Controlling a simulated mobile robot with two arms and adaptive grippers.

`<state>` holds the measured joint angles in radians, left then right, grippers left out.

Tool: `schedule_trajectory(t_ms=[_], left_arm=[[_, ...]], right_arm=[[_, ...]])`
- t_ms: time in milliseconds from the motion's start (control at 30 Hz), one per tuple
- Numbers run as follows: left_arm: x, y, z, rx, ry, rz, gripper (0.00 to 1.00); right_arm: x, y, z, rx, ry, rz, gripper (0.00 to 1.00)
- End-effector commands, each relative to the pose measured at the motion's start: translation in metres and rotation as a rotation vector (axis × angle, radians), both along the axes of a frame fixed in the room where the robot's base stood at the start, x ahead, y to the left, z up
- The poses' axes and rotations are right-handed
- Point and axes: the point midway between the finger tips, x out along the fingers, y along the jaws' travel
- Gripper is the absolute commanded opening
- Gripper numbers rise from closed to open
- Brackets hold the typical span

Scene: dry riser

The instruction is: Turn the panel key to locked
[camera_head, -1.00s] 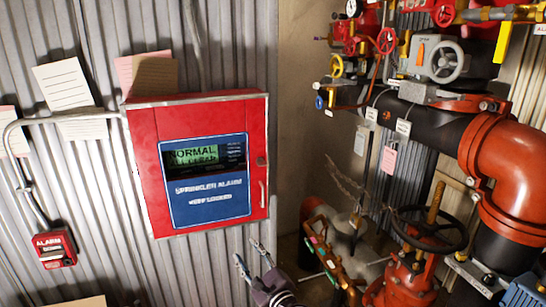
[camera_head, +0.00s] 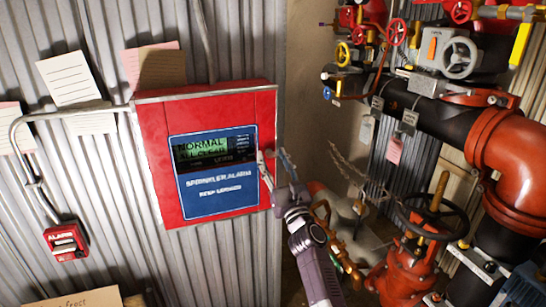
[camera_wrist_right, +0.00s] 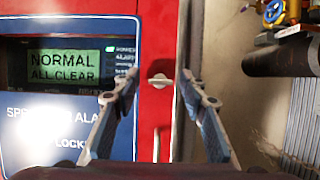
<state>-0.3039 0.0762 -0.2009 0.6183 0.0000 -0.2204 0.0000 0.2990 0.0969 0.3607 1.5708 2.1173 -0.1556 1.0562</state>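The red alarm panel (camera_head: 150,170) hangs on the corrugated wall. Its blue plate (camera_head: 218,190) reads SPRINKLER ALARM and KEEP LOCKED. Its green display (camera_head: 200,150) reads NORMAL, ALL CLEAR in the right wrist view (camera_wrist_right: 64,66). The panel key (camera_wrist_right: 160,80) is a small pale metal tab, lying roughly level on the red door's right side. My right gripper (camera_head: 273,157) is open at the panel's right edge. In the right wrist view its fingers (camera_wrist_right: 158,82) stand on both sides of the key, apart from it. In the head view the gripper covers the key. My left gripper is not in view.
A door handle (camera_wrist_right: 156,145) sits below the key. Right of the panel are a black pipe (camera_head: 430,115), a red elbow (camera_head: 510,150) and a valve handwheel (camera_head: 430,222). A red alarm box (camera_head: 66,241) and paper notes (camera_head: 75,80) are at the left.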

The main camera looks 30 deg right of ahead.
Motion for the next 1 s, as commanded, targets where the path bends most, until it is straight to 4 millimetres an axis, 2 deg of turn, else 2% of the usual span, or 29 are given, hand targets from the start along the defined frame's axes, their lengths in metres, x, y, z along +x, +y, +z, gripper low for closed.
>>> schedule_trajectory(t_ms=[267, 633, 1000], left_arm=[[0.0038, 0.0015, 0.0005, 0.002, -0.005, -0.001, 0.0], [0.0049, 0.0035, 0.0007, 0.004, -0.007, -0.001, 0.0], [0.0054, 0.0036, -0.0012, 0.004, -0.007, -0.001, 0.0]], right_arm=[[0.0021, -0.0007, 0.0004, -0.001, 0.0, 0.0, 0.39], [0.002, -0.0005, 0.0002, -0.001, 0.001, 0.0, 0.01], [0.0019, -0.0008, -0.0004, -0.056, 0.015, 0.0, 0.0]])
